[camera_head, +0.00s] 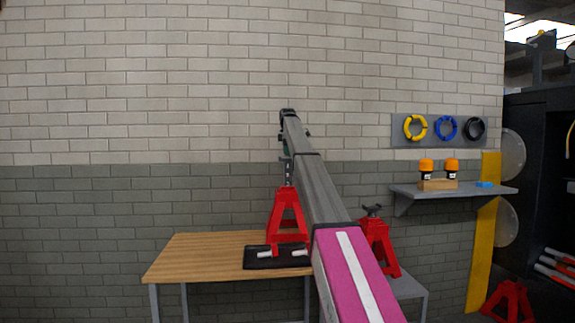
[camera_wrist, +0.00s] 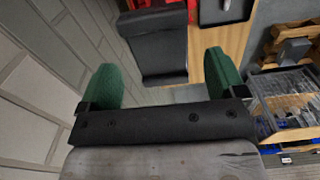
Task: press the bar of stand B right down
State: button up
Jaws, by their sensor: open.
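A red stand (camera_head: 287,215) is on the wooden table, with a grey bar (camera_head: 288,172) raised well out of its top. A second red stand (camera_head: 380,245) is to the right, partly behind my arm, with a dark head low over its body. I see no letter saying which is stand B. My gripper (camera_head: 287,151) is above the left stand's bar, mostly hidden by my arm. In the wrist view my gripper (camera_wrist: 164,80) is open, its green pads apart. A dark grey head (camera_wrist: 155,45) is just beyond the gap between them; I cannot tell whether anything touches.
The wooden table (camera_head: 190,255) has a black mat (camera_head: 257,263) with white pieces under the left stand. A wall shelf (camera_head: 410,190) with orange-capped items is at right, below coloured rings. Another red stand (camera_head: 510,300) is at lower right. The table's left side is clear.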

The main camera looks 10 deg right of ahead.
send_near(287, 182)
jog(key=shift+w+d+f, duration=0.2)
jog(key=shift+w+f, duration=0.15)
jog(key=shift+w, duration=0.2)
jog(key=c, duration=1.3)
notch_tip(287, 182, down, 9)
jog(key=shift+f, duration=0.15)
jog(key=o, duration=1.3)
